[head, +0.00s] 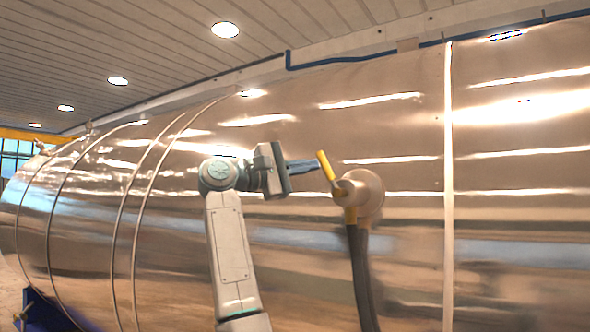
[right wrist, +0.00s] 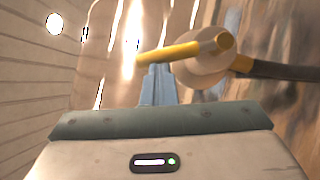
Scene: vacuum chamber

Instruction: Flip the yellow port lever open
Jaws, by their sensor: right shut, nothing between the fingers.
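The yellow lever (head: 326,166) sits on the left side of a round tan port (head: 364,192) on the chamber wall. It is tilted, its upper end leaning left. In the right wrist view the lever (right wrist: 172,53) lies across the picture just beyond my fingertips, with the port (right wrist: 203,72) behind it. My right gripper (head: 316,164) is shut and empty, its blue fingers pointing right at the lever's upper part. The right wrist view shows the shut fingers (right wrist: 158,72) close to the lever; I cannot tell whether they touch. My left gripper is not in view.
The large shiny cylindrical chamber (head: 520,240) fills most of the head view, with raised bands around it. A dark hose (head: 361,275) hangs down from the port. A blue pipe (head: 340,60) runs along the top. The space left of my right arm is clear.

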